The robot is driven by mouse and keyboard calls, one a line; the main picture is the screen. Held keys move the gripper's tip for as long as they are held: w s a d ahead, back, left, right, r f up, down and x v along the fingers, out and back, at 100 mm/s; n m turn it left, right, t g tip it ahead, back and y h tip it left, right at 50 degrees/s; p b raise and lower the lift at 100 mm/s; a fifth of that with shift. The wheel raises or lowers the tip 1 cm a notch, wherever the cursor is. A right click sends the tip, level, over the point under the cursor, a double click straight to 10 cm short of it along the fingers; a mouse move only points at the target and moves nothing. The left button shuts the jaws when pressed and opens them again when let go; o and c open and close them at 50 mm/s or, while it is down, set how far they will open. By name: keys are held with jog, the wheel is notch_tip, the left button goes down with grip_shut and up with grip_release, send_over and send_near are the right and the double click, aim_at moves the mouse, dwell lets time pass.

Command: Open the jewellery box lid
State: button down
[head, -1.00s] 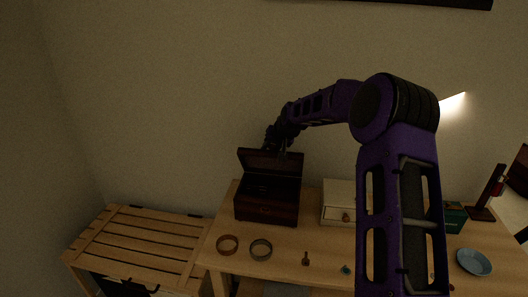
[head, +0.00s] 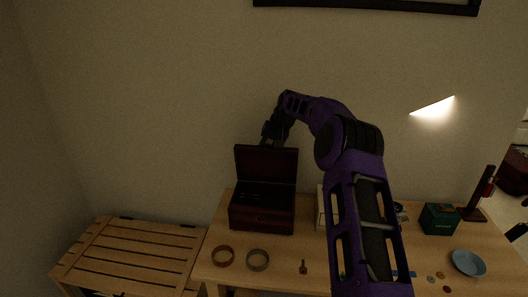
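The dark reddish-brown jewellery box (head: 262,216) stands on the left part of the wooden table. Its lid (head: 266,163) stands up, close to vertical, at the back of the box, and the dark inside shows. My gripper (head: 268,140) is at the top edge of the lid or just behind it. Its fingertips are small, dark and partly hidden, so I cannot tell whether it touches the lid or is open. My purple arm reaches across from the right and covers part of the table.
On the table (head: 330,284) are a brown ring (head: 223,256), a grey ring (head: 257,260), a small brown piece (head: 303,267), a green box (head: 439,219) and a blue dish (head: 468,263). A pale box (head: 320,208) is mostly behind my arm. A slatted wooden bench (head: 130,255) stands left.

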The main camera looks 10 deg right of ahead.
jog(key=shift+s+f, duration=0.2)
jog(key=shift+f, duration=0.3)
jog(key=c, duration=0.6)
grip_release()
jog(key=shift+w, duration=0.1)
jog(key=shift+c, duration=0.2)
jog(key=shift+r, duration=0.2)
jog(key=v, duration=1.7)
jog(key=shift+d+r, duration=0.15)
jog(key=shift+r, duration=0.1)
jog(key=shift+w, duration=0.2)
